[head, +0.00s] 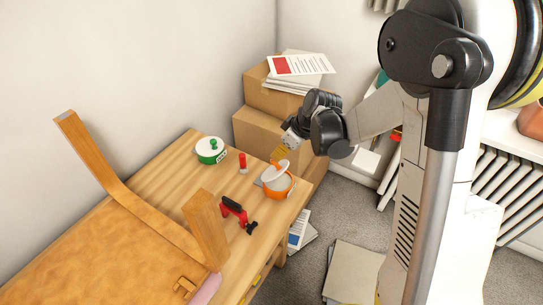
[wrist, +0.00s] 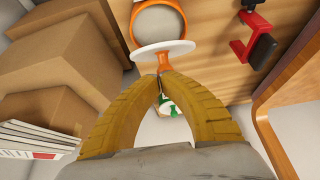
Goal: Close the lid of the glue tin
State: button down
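The open glue tin is the orange tin (head: 277,187) near the far right end of the wooden table; its round opening (wrist: 135,22) shows at the top of the wrist view. Its white lid (head: 274,172) stands tilted up at the rim and shows nearly edge-on in the wrist view (wrist: 150,49). The lid has an orange knob (wrist: 165,62). My gripper (wrist: 160,74) has its yellow fingertips together right at this knob; in the head view the gripper (head: 281,155) is just above the lid. I cannot tell whether the knob is pinched.
A green tin (head: 208,157) with a white lid stands farther left on the table. A small red object (head: 242,161) and a red-black clamp (head: 236,212) lie nearby. Cardboard boxes (head: 258,132) stand behind the table end.

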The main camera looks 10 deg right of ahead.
jog(key=shift+s+d+f+b, duration=0.3)
jog(key=shift+s+d+f, duration=0.15)
jog(key=shift+d+f, duration=0.15)
jog(key=shift+s+r, duration=0.1)
jog(key=shift+r, duration=0.1)
jog(key=shift+w, duration=0.2)
